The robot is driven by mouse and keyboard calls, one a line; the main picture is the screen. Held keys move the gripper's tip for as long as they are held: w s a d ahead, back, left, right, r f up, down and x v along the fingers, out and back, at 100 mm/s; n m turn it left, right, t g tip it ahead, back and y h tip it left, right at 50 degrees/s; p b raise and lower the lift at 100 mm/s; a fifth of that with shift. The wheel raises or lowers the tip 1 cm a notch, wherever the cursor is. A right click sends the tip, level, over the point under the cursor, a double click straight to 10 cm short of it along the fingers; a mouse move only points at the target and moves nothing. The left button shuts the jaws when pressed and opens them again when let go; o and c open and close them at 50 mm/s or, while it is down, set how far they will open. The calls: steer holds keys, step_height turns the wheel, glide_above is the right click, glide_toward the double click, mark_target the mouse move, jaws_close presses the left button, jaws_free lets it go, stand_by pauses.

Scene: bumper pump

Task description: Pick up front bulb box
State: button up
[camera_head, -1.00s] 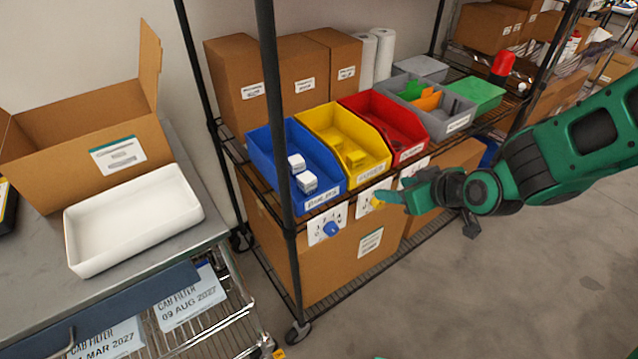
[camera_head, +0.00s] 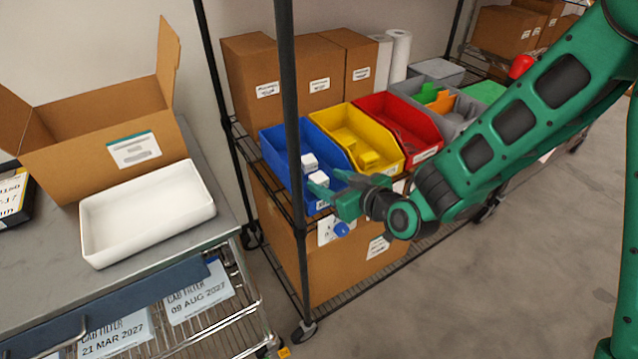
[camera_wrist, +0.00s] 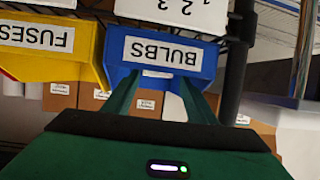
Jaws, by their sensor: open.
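The blue bin (camera_head: 274,150) stands at the left end of a row on the wire shelf. It holds two small white boxes. The front bulb box (camera_head: 319,179) is nearer the bin's front, and the rear bulb box (camera_head: 309,162) lies just behind it. My gripper (camera_head: 332,186) is open at the front of the blue bin, its fingers reaching toward the front box and partly covering the bin front. In the upside-down wrist view, the two fingers (camera_wrist: 160,98) spread below the bin's BULBS label (camera_wrist: 162,52). I cannot tell if they touch anything.
A yellow FUSES bin (camera_head: 328,121), a red bin (camera_head: 376,104) and a grey divided bin (camera_head: 463,111) stand to the right. A black shelf post (camera_head: 291,150) rises close to my gripper. A white tray (camera_head: 150,222) and an open carton (camera_head: 95,165) sit on the left bench.

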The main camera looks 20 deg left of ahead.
mark_target(321, 178)
steer(key=shift+x, duration=2.35)
steer(key=shift+f, duration=0.1)
steer(key=c, duration=1.1)
steer(key=shift+c, duration=0.2)
